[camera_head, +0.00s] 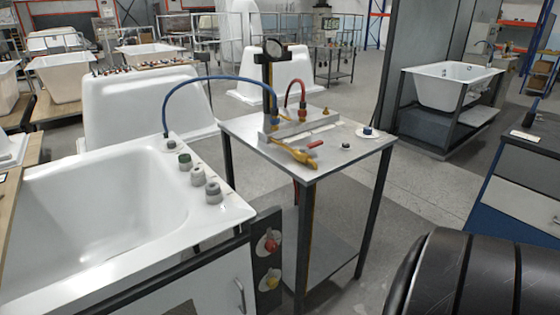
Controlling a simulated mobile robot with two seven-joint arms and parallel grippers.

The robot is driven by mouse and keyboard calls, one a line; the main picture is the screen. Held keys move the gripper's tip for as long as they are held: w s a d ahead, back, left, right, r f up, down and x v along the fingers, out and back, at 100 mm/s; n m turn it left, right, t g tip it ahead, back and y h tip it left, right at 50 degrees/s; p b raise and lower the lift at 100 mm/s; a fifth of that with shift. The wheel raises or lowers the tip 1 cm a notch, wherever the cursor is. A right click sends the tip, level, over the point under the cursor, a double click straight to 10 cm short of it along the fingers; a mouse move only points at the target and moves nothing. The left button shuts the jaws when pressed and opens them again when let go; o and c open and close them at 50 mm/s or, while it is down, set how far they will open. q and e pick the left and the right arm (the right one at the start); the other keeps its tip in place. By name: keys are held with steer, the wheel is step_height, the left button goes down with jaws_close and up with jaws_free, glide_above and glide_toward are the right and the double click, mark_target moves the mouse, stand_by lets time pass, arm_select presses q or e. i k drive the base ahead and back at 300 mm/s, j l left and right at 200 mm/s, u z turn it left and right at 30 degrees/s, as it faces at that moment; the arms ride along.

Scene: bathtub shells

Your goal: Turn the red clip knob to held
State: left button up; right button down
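A red knob (271,245) sits on a pale round plate on a dark upright panel (263,228) at the front right corner of the near bathtub shell (95,215). It appears to be the red clip knob. A yellow knob (272,282) on a similar plate is below it. Any position marks around the red knob are too small to read, so I cannot tell its setting. Neither of my grippers is in view.
A metal table (345,160) stands right of the panel. It bears a gauge post (268,75), blue hose (210,82), red hose (291,88) and yellow tool (298,153). Grey floor (415,205) is open beyond the table.

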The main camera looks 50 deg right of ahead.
mark_target(271, 246)
steer(key=z, duration=1.55)
